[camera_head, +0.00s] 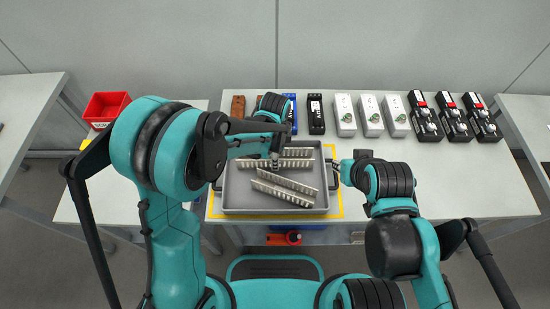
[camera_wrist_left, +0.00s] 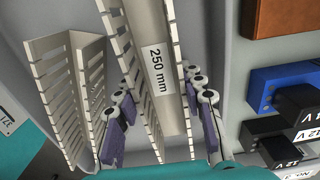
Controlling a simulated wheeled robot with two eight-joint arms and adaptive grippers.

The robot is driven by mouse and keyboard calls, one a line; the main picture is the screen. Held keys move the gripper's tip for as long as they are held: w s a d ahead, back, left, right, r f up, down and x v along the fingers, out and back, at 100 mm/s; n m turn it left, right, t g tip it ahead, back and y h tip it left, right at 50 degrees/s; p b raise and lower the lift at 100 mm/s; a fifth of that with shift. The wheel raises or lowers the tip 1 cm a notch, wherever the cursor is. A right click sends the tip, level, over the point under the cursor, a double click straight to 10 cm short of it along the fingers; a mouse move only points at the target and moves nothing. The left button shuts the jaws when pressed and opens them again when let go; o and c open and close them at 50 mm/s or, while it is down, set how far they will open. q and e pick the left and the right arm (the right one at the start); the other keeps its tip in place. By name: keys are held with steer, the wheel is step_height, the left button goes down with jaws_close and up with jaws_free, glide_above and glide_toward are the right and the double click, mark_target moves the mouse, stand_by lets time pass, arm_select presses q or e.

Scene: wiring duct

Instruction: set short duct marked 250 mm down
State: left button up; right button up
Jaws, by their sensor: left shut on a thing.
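The short duct, a pale slotted channel labelled "250 mm" (camera_wrist_left: 157,68), runs between the fingers of my left gripper (camera_wrist_left: 163,108), which is shut on it. In the head view this duct (camera_head: 298,158) is over the back part of the grey tray (camera_head: 230,203), under my left gripper (camera_head: 275,162). I cannot tell whether it touches the tray floor. A second slotted duct (camera_head: 285,187) lies slanted in the front part of the tray; it also shows in the left wrist view (camera_wrist_left: 66,90). My right gripper (camera_head: 338,170) is at the tray's right side; its fingers are too small to read.
Behind the tray stand brown, blue and black blocks (camera_head: 316,114), white units (camera_head: 371,116) and black devices (camera_head: 453,117). A red bin (camera_head: 106,107) is at the left. Yellow edging (camera_head: 340,207) surrounds the tray. The bench right of my right arm is clear.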

arm_select(q)
steer(key=o, duration=0.8)
steer(key=shift+f, duration=0.15)
steer(key=o, duration=0.4)
steer(key=shift+r, duration=0.55)
step_height(320, 180, up, 11)
steer(key=p, duration=0.4)
steer(key=s+a+r+n+t, duration=0.2)
steer(key=s+a+r+n, duration=0.1)
steer(key=a+n, duration=0.3)
steer(key=s+a+r+n+t, duration=0.2)
steer(key=s+a+r+n, duration=0.1)
steer(key=s+a+n, duration=0.2)
steer(key=s+a+r+n+t, duration=0.3)
steer(key=s+a+n, duration=0.1)
steer(key=a+n, duration=0.2)
steer(key=shift+s+a+r+n, duration=0.1)
steer(key=shift+a+n, duration=0.3)
steer(key=shift+n, duration=0.1)
